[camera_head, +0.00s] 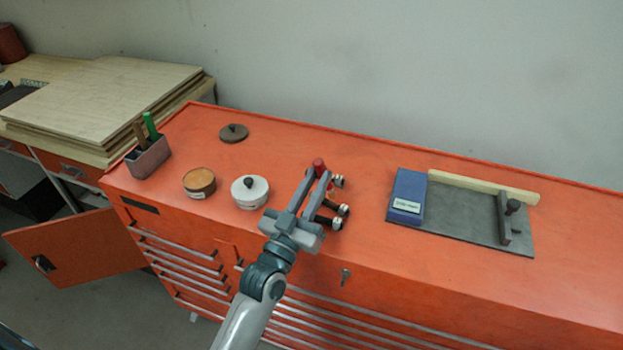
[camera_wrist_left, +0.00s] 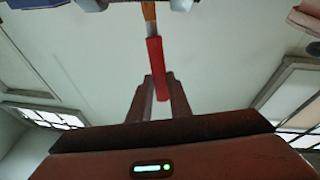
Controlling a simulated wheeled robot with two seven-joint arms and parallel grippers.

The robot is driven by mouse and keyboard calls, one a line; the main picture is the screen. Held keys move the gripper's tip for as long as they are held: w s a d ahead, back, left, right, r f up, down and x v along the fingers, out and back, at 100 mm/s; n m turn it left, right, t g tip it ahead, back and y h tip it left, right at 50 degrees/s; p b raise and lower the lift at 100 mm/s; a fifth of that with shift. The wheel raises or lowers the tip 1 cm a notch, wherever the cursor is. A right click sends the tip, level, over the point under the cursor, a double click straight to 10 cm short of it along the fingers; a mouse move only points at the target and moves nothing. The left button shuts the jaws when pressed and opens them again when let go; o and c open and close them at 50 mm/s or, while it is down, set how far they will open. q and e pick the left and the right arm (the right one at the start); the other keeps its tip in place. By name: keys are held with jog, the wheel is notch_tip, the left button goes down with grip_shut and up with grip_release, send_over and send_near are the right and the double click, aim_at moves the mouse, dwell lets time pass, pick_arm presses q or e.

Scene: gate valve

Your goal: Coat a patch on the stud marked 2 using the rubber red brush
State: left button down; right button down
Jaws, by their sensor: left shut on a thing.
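My left gripper (camera_head: 318,175) is over the orange cabinet top, its fingers shut on the red brush (camera_head: 319,164). In the left wrist view the red brush (camera_wrist_left: 157,65) runs between the two fingers, with an orange-brown part at its upper end. My right gripper is not in view.
A white lidded tin (camera_head: 250,193), an open tin with brown contents (camera_head: 199,183) and a dark lid (camera_head: 233,133) lie left of the gripper. A holder (camera_head: 149,158) contains tools. A blue box (camera_head: 408,196) sits on a grey plate (camera_head: 460,222) at right.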

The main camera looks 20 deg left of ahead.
pick_arm(q)
jog(key=shift+d, duration=1.25)
jog(key=shift+p, duration=0.4)
jog(key=shift+a+f, duration=0.15)
jog(key=shift+a, duration=1.75)
jog(key=shift+a, duration=1.85)
jog(key=shift+p, duration=0.3)
